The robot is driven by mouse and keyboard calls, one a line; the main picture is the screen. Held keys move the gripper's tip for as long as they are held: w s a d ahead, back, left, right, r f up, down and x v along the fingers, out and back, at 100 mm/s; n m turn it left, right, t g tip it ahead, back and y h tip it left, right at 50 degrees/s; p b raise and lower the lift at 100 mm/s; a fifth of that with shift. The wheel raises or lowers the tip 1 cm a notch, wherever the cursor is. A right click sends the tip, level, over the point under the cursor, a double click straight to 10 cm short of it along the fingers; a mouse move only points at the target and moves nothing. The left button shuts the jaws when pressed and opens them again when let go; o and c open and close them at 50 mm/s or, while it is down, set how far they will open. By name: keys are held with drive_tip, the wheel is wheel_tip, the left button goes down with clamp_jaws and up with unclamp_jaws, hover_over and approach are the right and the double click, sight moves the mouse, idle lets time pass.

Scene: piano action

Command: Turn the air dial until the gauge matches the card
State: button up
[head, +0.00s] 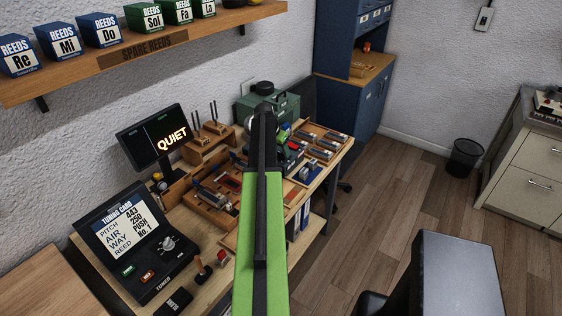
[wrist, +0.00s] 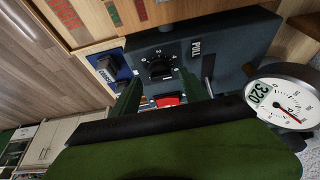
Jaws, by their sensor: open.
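The air dial, a black knob (wrist: 160,67) ringed by white marks on a dark panel, is in the wrist view. My gripper (wrist: 159,78) is open, its two green fingers pointing at the dial, one on either side in the picture. I cannot tell whether they touch it. The round white gauge (wrist: 287,104) at the right has a red needle and a readout of 320. In the head view, the tuning card (head: 124,223) at lower left reads pitch 443, air 250, way push, reed No. 1. My arm hides the dial there.
A red part (wrist: 168,99) shows between the fingers. A blue box (wrist: 112,68) with a black switch stands left of the panel, which is marked PULL. The workbench holds a screen (head: 155,136) reading QUIET and several tools. A shelf (head: 140,52) hangs above.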

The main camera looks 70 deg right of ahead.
drive_tip(key=shift+x, duration=0.8)
drive_tip(key=shift+r, duration=0.1)
clamp_jaws()
drive_tip(key=shift+d+r, duration=0.1)
drive_tip(key=shift+d, duration=0.05)
